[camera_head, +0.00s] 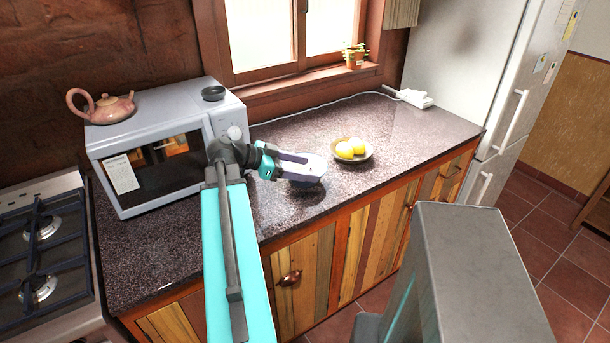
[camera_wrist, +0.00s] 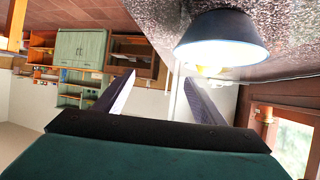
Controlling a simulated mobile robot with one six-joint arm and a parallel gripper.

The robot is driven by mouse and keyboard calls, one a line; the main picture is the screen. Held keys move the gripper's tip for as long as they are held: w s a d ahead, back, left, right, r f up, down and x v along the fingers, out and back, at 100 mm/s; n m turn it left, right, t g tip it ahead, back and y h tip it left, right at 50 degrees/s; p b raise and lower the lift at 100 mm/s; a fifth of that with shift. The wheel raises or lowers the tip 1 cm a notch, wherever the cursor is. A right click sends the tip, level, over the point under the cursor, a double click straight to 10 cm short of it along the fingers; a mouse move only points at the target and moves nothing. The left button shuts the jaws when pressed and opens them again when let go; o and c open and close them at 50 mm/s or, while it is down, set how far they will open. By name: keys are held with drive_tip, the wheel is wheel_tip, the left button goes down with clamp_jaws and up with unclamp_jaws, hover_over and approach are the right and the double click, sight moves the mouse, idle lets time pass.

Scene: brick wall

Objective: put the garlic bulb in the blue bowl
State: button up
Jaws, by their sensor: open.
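My gripper (camera_head: 312,163) is over the counter to the right of the microwave. In the wrist view its two fingers (camera_wrist: 160,78) are spread apart with nothing between them. The blue bowl (camera_wrist: 222,28), dark blue outside with a bright white inside, stands on the counter close beside one finger in the wrist view. I cannot make out a garlic bulb in either view. Whether one lies inside the blue bowl is hidden.
A shallow bowl (camera_head: 367,158) with yellow fruit (camera_head: 345,150) stands to the right. The microwave (camera_head: 150,171) carries a teapot (camera_head: 101,107) and a small dark dish (camera_head: 213,93). The stove (camera_head: 45,245) is at left, the fridge (camera_head: 470,80) at right.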

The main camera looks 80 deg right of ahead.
drive_tip(key=a+b, duration=0.1)
drive_tip(key=a, duration=0.1)
drive_tip(key=a+b, duration=0.1)
drive_tip(key=a, duration=0.1)
drive_tip(key=shift+s+a+r+b, duration=0.1)
drive_tip(key=shift+s+b, duration=0.2)
drive_tip(key=shift+b, duration=0.05)
drive_tip(key=shift+b, duration=0.3)
drive_tip(key=b, duration=0.6)
drive_tip(key=shift+a+r, duration=0.1)
drive_tip(key=shift+a, duration=0.2)
drive_tip(key=a+b, duration=0.1)
drive_tip(key=b, duration=0.5)
drive_tip(key=shift+s+a+b, duration=0.15)
drive_tip(key=shift+a+b, duration=0.1)
drive_tip(key=shift+b, duration=0.05)
drive_tip(key=shift+a+r+b, duration=0.15)
drive_tip(key=shift+a+b, duration=0.1)
drive_tip(key=shift+b, duration=0.4)
